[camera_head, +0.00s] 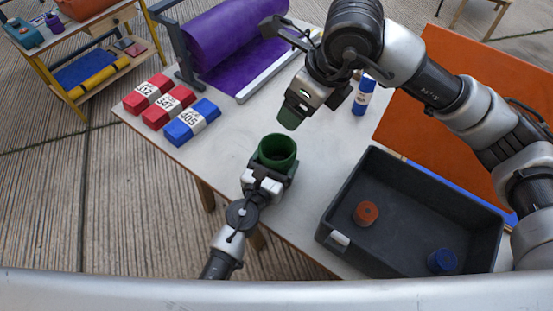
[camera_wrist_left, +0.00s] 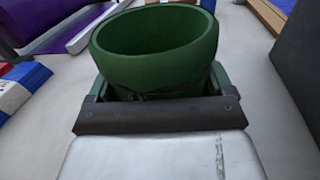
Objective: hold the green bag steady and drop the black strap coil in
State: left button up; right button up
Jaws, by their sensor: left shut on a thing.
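The green bag (camera_head: 278,150) is round with an open top and stands upright on the grey table. My left gripper (camera_head: 268,180) is shut on its near side. In the left wrist view the bag (camera_wrist_left: 155,45) fills the space between the fingers, and its opening faces up. The inside looks empty, though its bottom is hidden. My right gripper (camera_head: 295,108) hangs above the table, behind and slightly right of the bag, apart from it. Its fingers are seen at an angle that hides whether they are open. I cannot make out a black strap coil.
A dark crate (camera_head: 408,165) at right holds an orange coil (camera_head: 366,213) and a blue coil (camera_head: 441,261). Red and blue numbered blocks (camera_head: 192,122) lie at left. A purple roll (camera_head: 225,45) is at the back. A blue-and-white bottle (camera_head: 363,97) stands near the right arm.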

pick_arm(q)
jog(key=o, duration=1)
jog(key=shift+c, duration=0.2)
jog(key=v, duration=1.2)
